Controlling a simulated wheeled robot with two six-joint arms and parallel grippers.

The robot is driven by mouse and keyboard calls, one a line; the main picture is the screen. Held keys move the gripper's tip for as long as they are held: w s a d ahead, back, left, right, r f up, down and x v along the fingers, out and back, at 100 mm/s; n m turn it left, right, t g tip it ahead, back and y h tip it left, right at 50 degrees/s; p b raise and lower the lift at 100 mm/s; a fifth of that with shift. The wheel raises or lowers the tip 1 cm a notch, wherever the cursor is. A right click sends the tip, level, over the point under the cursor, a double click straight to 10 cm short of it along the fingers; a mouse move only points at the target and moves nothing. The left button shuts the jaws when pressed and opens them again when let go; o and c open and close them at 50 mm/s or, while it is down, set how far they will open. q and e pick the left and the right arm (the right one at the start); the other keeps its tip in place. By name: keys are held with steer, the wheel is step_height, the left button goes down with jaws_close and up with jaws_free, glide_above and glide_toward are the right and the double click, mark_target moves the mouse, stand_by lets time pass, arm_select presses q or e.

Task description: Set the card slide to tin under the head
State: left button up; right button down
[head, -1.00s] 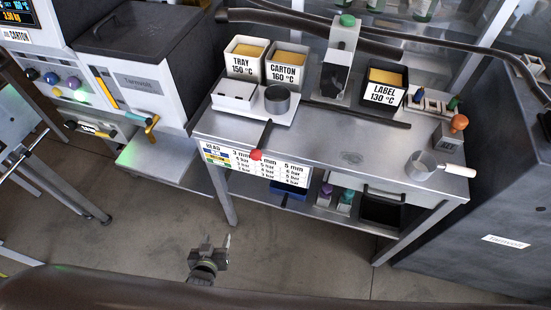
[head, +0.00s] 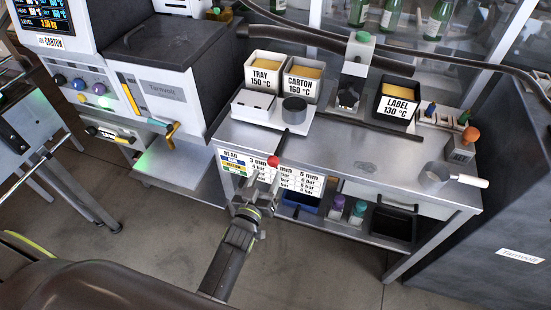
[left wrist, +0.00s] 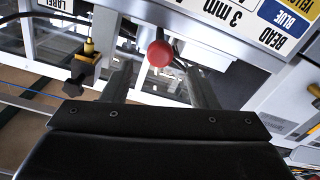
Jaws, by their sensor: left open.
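The card slide is a white plate (head: 262,117) on the table, bearing a white box (head: 253,104) and a dark grey tin (head: 294,110). The head (head: 356,75), a grey unit with a green cap, stands to the right of the plate, so the tin is not under it. A dark rod runs from the plate to a red ball knob (head: 273,160) at the table's front edge. My left gripper (head: 262,183) is open, just below and in front of the knob. In the left wrist view the knob (left wrist: 160,53) shows between the fingertips, apparently ungripped. My right gripper is out of view.
A bead chart (head: 235,165) hangs on the table's front, close to my left gripper. Tray, carton and label bins (head: 392,105) stand at the back. A dark rail (head: 365,120) runs right along the tabletop.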

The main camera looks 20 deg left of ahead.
mark_target(275, 155)
arm_select(q)
steer(key=w+b, duration=0.1)
steer(key=w, duration=0.1)
steer(key=w+b, duration=0.2)
steer(key=w, duration=0.1)
steer(key=w+b, duration=0.2)
steer(key=shift+w+d+f, duration=0.15)
steer(key=shift+w+f, duration=0.1)
steer(key=shift+w, duration=0.1)
steer(key=shift+w+r+b, duration=0.1)
steer(key=shift+w+b, duration=0.25)
steer(key=shift+b, duration=0.15)
steer(key=shift+w+r, duration=0.1)
steer(key=shift+w, duration=0.15)
steer(key=shift+b, duration=0.3)
jaws_close()
